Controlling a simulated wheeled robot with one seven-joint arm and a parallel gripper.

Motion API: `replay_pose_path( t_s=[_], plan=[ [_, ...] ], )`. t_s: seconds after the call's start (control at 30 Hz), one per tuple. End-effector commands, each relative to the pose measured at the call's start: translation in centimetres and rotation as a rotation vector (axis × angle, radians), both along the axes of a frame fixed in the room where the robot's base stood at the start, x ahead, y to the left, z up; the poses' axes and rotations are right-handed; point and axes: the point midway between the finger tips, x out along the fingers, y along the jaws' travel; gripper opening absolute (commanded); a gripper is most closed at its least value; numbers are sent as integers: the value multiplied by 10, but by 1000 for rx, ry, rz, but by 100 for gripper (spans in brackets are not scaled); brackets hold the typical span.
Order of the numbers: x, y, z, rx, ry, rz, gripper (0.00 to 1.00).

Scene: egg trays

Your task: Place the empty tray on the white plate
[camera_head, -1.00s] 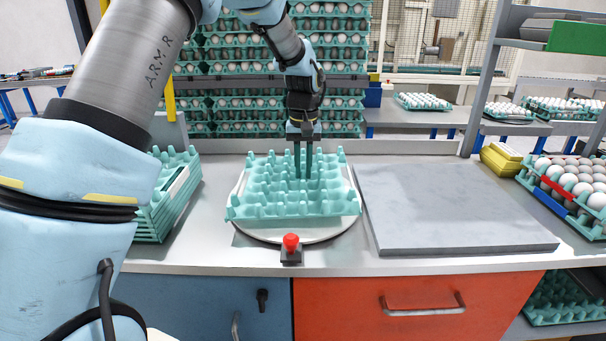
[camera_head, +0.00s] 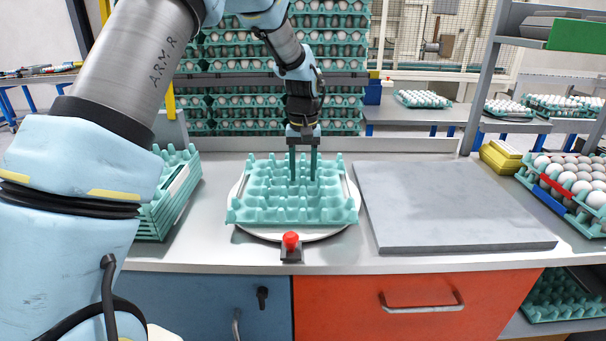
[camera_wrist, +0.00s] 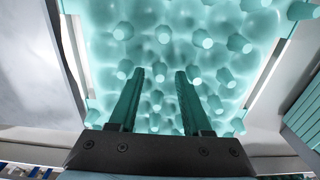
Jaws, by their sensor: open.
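The empty teal egg tray (camera_head: 290,211) rests on the round white plate (camera_head: 348,232) in the middle of the counter. It looks level and covers most of the plate; the plate's rim shows at the front and sides. My gripper (camera_head: 303,180) is open, with its fingers pointing down over the back part of the tray. In the wrist view the two fingers (camera_wrist: 160,74) stand apart with tray pegs (camera_wrist: 155,35) below and beyond them. I cannot tell whether the fingertips still touch the tray.
A stack of teal trays (camera_head: 166,205) stands left of the plate. A grey slab (camera_head: 450,205) lies to the right. A red button (camera_head: 291,241) sits at the front edge. A tray of eggs (camera_head: 570,190) and yellow boxes (camera_head: 500,158) are at the right.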

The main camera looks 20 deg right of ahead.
Motion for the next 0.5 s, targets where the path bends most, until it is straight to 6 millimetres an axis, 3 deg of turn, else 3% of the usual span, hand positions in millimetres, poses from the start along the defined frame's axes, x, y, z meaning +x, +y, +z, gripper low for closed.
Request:
replay_pose_path(
  t_s=[0.5],
  plan=[
    [0, -1, 95, -2, -1, -1, 49]
  ],
)
